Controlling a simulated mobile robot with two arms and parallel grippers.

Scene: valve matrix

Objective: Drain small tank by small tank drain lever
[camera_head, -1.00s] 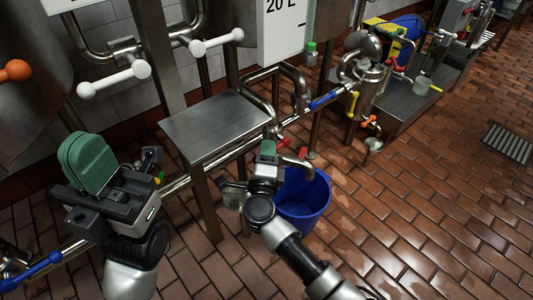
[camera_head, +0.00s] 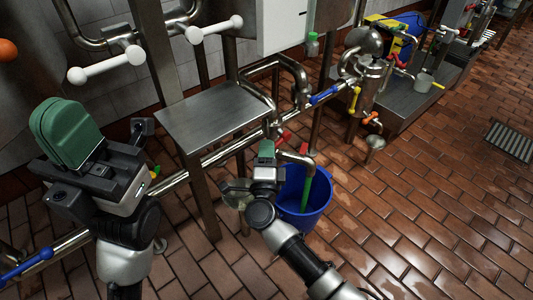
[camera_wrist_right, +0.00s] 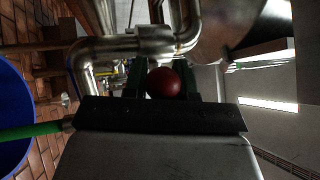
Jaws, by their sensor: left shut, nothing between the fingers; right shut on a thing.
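A red-handled drain lever (camera_head: 283,139) sits on the pipe under the bench. My right gripper (camera_head: 266,147) is at it, shut. In the right wrist view its red ball knob (camera_wrist_right: 163,83) lies between the gripper's green fingers (camera_wrist_right: 164,90). Green liquid (camera_head: 306,190) runs from the curved spout (camera_head: 298,157) down into the blue bucket (camera_head: 318,212). The stream also crosses the left of the right wrist view (camera_wrist_right: 32,131), towards the blue bucket (camera_wrist_right: 8,115). My left gripper (camera_head: 65,130) is shut and empty, raised at the left.
A steel bench (camera_head: 213,115) stands beside my right gripper. White-handled levers (camera_head: 107,66) are above it, and a blue-handled lever (camera_head: 325,95) is on the pipe to the right. A floor grate (camera_head: 510,142) lies far right. The tiled floor right of the bucket is clear.

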